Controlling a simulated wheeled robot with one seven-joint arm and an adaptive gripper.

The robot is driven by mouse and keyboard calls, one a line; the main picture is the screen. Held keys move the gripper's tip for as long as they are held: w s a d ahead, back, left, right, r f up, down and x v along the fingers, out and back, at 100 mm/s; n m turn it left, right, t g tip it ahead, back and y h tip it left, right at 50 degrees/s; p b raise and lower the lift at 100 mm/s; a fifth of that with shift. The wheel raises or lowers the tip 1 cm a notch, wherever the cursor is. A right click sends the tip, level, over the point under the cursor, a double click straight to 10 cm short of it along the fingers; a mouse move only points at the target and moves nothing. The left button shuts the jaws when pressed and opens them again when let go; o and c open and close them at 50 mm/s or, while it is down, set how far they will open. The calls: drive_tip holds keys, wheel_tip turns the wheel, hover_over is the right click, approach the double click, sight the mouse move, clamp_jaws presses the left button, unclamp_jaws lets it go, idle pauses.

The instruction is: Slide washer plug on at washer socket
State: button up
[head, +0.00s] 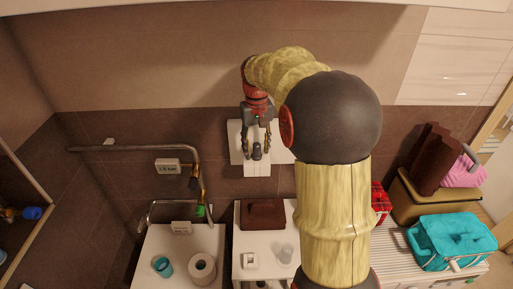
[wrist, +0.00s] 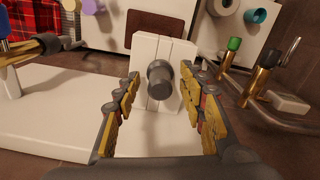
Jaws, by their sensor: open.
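My gripper (head: 256,145) is open in front of a white fixture (head: 237,142) on the tiled wall. In the wrist view my gripper (wrist: 160,118) has its yellow-padded fingers spread left and right. A dark grey round knob-like piece (wrist: 158,80) stands out from a white grooved block (wrist: 145,45) between and beyond the fingers. The fingers do not visibly touch it. The dark piece also shows in the head view (head: 257,152). I cannot tell surely whether it is the washer plug or part of the washer socket.
A metal pipe (head: 150,149) with a brass fitting and green-ended valve (head: 200,210) runs at the left. A brown box (head: 262,214) and toilet roll (head: 202,267) stand on white surfaces below. A teal basket (head: 452,240) is at the right. A white slab (wrist: 60,112) extends left in the wrist view.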

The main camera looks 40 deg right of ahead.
wheel_tip(320, 180, up, 12)
idle(0.6)
idle(0.5)
drive_tip(key=f, duration=0.3)
drive_tip(key=shift+w+d+f+t, duration=0.15)
drive_tip(key=shift+w+f+t, duration=0.1)
drive_tip(key=shift+w+t, duration=0.05)
drive_tip(key=s+a+f+n+t+b, duration=0.2)
drive_tip(key=s+a+f+b, duration=0.2)
drive_tip(key=s+a, duration=0.7)
drive_tip(key=s+a+f+n+t+b, duration=0.2)
drive_tip(key=s+a+f+t+b, duration=0.1)
drive_tip(key=s+a+f, duration=0.5)
drive_tip(key=s+a+b, duration=0.1)
drive_tip(key=s+a, duration=0.2)
drive_tip(key=a, duration=0.3)
drive_tip(key=shift+s+f+n+b, duration=0.2)
drive_tip(key=shift+s+n+b, duration=0.05)
drive_tip(key=shift+n+b, duration=0.1)
